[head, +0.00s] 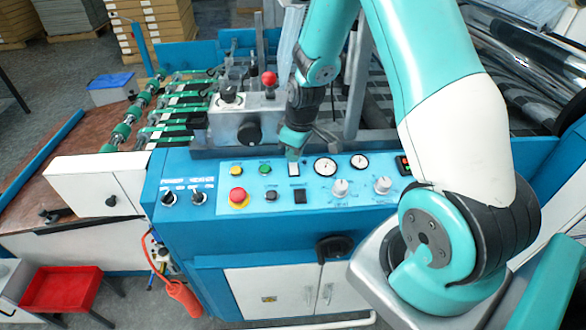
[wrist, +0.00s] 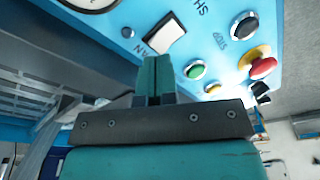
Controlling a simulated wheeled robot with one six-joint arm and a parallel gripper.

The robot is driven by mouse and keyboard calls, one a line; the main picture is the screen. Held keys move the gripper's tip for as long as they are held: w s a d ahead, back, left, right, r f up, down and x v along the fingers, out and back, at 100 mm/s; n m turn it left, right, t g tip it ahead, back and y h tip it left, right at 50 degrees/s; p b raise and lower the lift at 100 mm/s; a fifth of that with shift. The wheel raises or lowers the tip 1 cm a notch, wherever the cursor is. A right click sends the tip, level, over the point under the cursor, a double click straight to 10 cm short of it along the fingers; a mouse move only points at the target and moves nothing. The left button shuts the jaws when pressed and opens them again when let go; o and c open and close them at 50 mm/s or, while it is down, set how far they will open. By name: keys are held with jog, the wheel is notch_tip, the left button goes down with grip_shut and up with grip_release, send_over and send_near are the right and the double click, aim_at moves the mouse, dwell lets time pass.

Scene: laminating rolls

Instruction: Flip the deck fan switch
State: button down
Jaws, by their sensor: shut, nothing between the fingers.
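A white rocker switch (head: 293,169) in a dark frame sits on the blue control panel (head: 225,184), between a green button and a round gauge. In the wrist view the white rocker (wrist: 165,35) lies just beyond my fingertips, with a partly hidden label ending in "AN" beside it. My gripper (head: 292,157) points down at the panel just behind this switch. In the wrist view the teal fingers of my gripper (wrist: 155,62) are shut together with nothing between them. I cannot tell whether the fingertips touch the panel or the switch.
Gauges (head: 325,166) and white knobs (head: 340,187) stand to the right. A grey block with a black knob (head: 249,132) rises behind the panel.

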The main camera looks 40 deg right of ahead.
aim_at(294, 164)
jog(key=shift+f+b, duration=0.7)
jog(key=shift+f, duration=0.3)
jog(key=shift+r, duration=0.1)
dwell(0.3)
notch_tip(294, 164, up, 7)
jog(key=p, duration=0.5)
jog(key=shift+p, duration=0.3)
dwell(0.3)
